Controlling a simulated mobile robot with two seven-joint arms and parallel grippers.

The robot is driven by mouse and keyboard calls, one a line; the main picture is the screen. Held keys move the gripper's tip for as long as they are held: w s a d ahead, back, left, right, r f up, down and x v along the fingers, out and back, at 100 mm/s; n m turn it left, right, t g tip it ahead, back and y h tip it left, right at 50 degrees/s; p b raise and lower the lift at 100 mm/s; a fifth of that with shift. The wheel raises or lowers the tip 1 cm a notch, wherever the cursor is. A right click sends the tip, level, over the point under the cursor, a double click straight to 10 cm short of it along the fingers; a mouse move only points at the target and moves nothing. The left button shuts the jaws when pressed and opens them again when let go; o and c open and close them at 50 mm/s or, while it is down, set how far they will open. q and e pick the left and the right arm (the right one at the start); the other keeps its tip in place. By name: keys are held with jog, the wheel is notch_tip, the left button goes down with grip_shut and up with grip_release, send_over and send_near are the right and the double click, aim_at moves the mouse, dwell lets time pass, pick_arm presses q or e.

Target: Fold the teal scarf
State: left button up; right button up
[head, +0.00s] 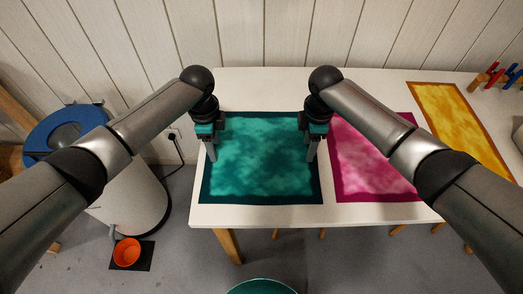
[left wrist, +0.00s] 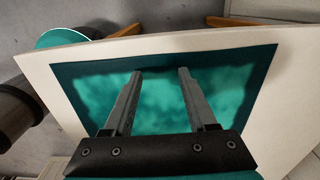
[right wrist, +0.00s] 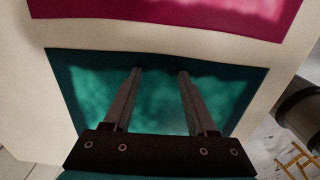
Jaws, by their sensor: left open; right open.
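The teal scarf (head: 258,170) lies flat and spread out on the white table, with a darker teal border. My left gripper (head: 211,156) is over its left edge, open and empty. My right gripper (head: 311,154) is over its right edge, also open and empty. In the left wrist view the left gripper's fingers (left wrist: 160,72) are apart above the scarf (left wrist: 165,105). In the right wrist view the right gripper's fingers (right wrist: 161,70) are apart above the scarf (right wrist: 155,100). I cannot tell whether any fingertip touches the cloth.
A magenta scarf (head: 365,165) lies flat just right of the teal one, and a yellow scarf (head: 452,115) lies farther right. The white table's (head: 270,216) front edge is close to the teal scarf. A drum with a blue rim (head: 40,135) stands left of the table.

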pick_arm(q)
jog(key=shift+f, duration=0.15)
pick_arm(e)
jog(key=shift+f, duration=0.15)
pick_arm(q)
jog(key=shift+c, duration=0.6)
pick_arm(e)
jog(key=shift+c, duration=0.6)
pick_arm(q)
grip_shut()
pick_arm(e)
grip_shut()
